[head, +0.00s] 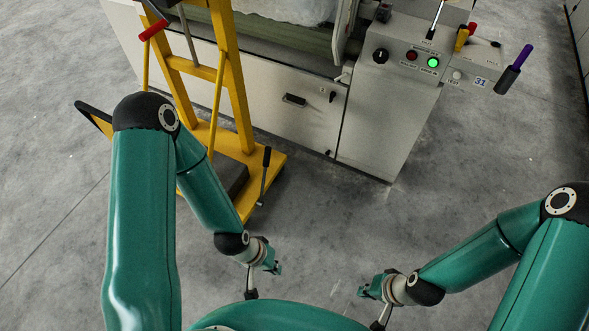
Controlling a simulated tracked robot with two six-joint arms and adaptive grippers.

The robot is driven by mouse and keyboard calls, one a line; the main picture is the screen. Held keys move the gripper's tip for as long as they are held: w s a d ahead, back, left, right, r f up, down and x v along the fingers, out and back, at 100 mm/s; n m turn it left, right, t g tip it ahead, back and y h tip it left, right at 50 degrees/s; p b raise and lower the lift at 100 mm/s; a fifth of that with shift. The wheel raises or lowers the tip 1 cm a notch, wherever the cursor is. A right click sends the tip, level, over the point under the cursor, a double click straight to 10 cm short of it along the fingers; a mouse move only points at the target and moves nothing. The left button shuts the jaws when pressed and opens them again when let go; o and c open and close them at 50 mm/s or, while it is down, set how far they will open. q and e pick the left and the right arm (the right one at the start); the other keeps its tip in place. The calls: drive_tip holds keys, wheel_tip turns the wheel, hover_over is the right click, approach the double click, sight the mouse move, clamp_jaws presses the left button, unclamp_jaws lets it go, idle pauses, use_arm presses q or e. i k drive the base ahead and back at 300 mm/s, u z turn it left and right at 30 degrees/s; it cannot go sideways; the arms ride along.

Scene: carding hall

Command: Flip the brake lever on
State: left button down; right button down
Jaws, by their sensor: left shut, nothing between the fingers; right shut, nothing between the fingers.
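A lever with a black grip (265,163) stands nearly upright at the right side of the yellow frame's base; I cannot tell for sure that it is the brake lever. My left gripper (277,268) is shut and empty, low over the floor, below and apart from the frame's lever. My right gripper (362,291) is shut and empty, further right, far below the panel.
The yellow frame (232,90) stands at the left, with a red-gripped handle (153,30) near its top. The grey machine (385,130) fills the back, with a lit green button (433,62) and a black knob (380,56). The concrete floor between my grippers and the machine is clear.

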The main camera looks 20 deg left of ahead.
sight(268, 150)
drive_tip(key=u, duration=0.15)
drive_tip(key=i, duration=0.9)
drive_tip(key=z, duration=0.15)
drive_tip(key=k, duration=0.95)
drive_tip(key=u, duration=0.15)
drive_tip(key=i, duration=0.95)
drive_tip(key=z, duration=0.05)
